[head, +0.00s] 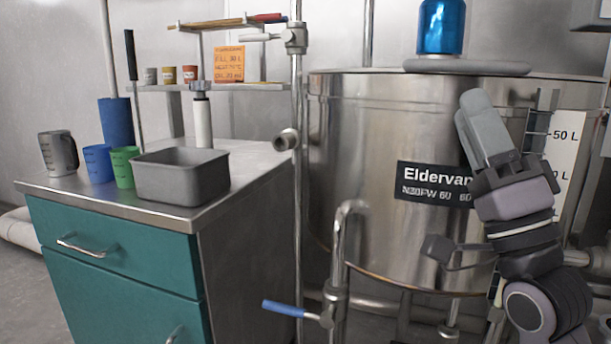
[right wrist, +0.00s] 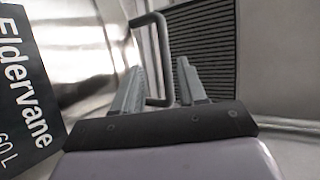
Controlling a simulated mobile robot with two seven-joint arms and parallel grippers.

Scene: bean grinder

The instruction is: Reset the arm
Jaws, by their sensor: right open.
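My right arm comes in from the right of the head view, and its gripper (head: 485,128) points up in front of the large steel tank (head: 355,150). The right wrist view shows the two fingers of my right gripper (right wrist: 160,88) apart. A bent grey handle (right wrist: 163,60) shows behind and between them in the picture; I cannot tell how far off it is, and nothing is visibly gripped. The black Eldervane label (head: 425,184) is partly hidden by my right arm in the head view and shows at the left of the wrist view (right wrist: 20,90). My left gripper is not in view.
A teal cabinet (head: 110,247) at left carries a grey bin (head: 181,178), blue cup (head: 98,163), green cup (head: 123,167) and grey jug (head: 58,153). A pipe with a blue-handled valve (head: 285,308) stands before the tank. A dark grille (right wrist: 200,45) is behind my fingers.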

